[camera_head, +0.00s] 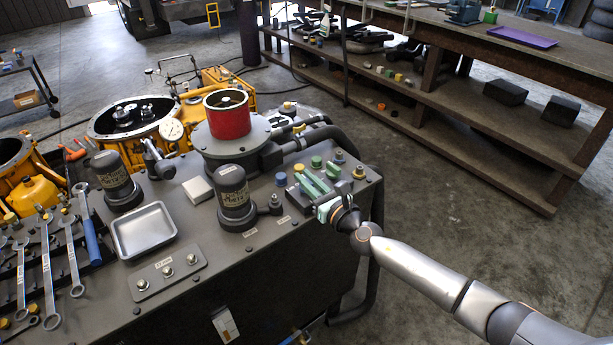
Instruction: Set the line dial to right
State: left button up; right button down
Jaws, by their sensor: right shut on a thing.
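My right gripper (326,208) reaches in from the right to the near right corner of the dark machine top (270,245). It is shut on a small part at a cluster of green controls (312,184). I take the held part for the line dial; my gripper hides most of it, and I cannot read which way it points. A green knob (316,162) and a yellow-topped knob (359,172) stand just beyond the gripper. My left gripper is not in view.
A black cylinder (235,195) stands left of the gripper, and a red cylinder (228,116) behind it. Thick black hoses (345,135) curve past the right edge. The floor right is clear.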

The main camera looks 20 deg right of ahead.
jog(key=m+h+p, duration=0.2)
jog(key=p, duration=0.1)
jog(key=shift+a+r+t+h, duration=0.1)
jog(key=shift+r+t+h, duration=0.15)
jog(key=shift+t+h, duration=0.05)
jog(key=m+h+p, duration=0.1)
jog(key=h, duration=0.1)
jog(key=shift+f+m+h, duration=0.15)
jog(key=shift+m+h, duration=0.15)
jog(key=shift+f+m+h, duration=0.1)
jog(key=shift+m+h, duration=0.3)
jog(key=shift+h, duration=0.4)
jog(key=shift+f+m+h, duration=0.1)
jog(key=shift+m+h, duration=0.6)
jog(key=shift+h, duration=0.4)
jog(key=shift+m+g+h+b, duration=0.7)
jog(key=shift+m+h, duration=0.6)
jog(key=shift+h, duration=0.6)
jog(key=c, duration=0.9)
grip_release()
jog(key=shift+o, duration=0.2)
